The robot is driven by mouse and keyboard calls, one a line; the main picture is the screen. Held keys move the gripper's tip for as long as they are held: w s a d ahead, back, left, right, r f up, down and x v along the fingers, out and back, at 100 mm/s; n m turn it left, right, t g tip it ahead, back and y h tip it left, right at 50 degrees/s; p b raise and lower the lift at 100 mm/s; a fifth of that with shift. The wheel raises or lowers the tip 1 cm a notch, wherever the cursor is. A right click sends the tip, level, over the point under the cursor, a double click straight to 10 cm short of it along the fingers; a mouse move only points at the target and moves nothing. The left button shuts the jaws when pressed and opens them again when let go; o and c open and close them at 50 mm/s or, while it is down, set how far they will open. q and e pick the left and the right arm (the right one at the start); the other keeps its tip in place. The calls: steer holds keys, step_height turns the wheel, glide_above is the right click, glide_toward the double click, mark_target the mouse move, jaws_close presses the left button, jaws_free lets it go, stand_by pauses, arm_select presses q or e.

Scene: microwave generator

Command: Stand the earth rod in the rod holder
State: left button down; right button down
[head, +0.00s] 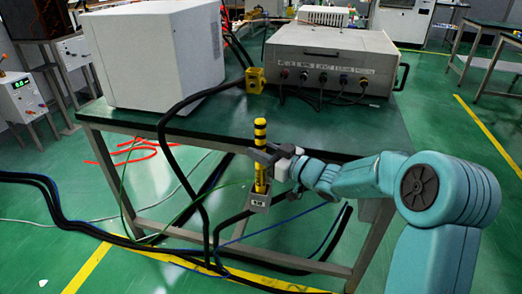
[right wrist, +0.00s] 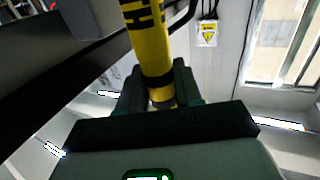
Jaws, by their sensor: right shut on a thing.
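The earth rod (head: 260,180) is a yellow rod with black bands at its top, and it stands close to upright in front of the table's front edge. My right gripper (head: 268,158) is shut around its upper part. In the right wrist view the yellow rod (right wrist: 147,45), with black lettering, runs up between the two fingers (right wrist: 156,90). A small grey box with a pale label, which looks like the rod holder (head: 258,205), is at the rod's lower end. The rod's bottom meets the holder's top in the picture; I cannot tell how deep it sits. My left gripper is not in view.
The dark green table (head: 225,115) carries a white cabinet (head: 160,58), a grey generator box (head: 332,60) with cables, and a small yellow block (head: 255,80). Black cables (head: 180,165) hang in front, left of the rod, and run over the floor.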

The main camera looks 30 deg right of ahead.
steer(key=shift+f, duration=0.2)
steer(key=c, duration=0.7)
jaws_free()
steer(key=shift+s, duration=0.1)
steer(key=p+v, duration=0.2)
steer(key=v, duration=1.4)
steer(key=shift+r, duration=0.1)
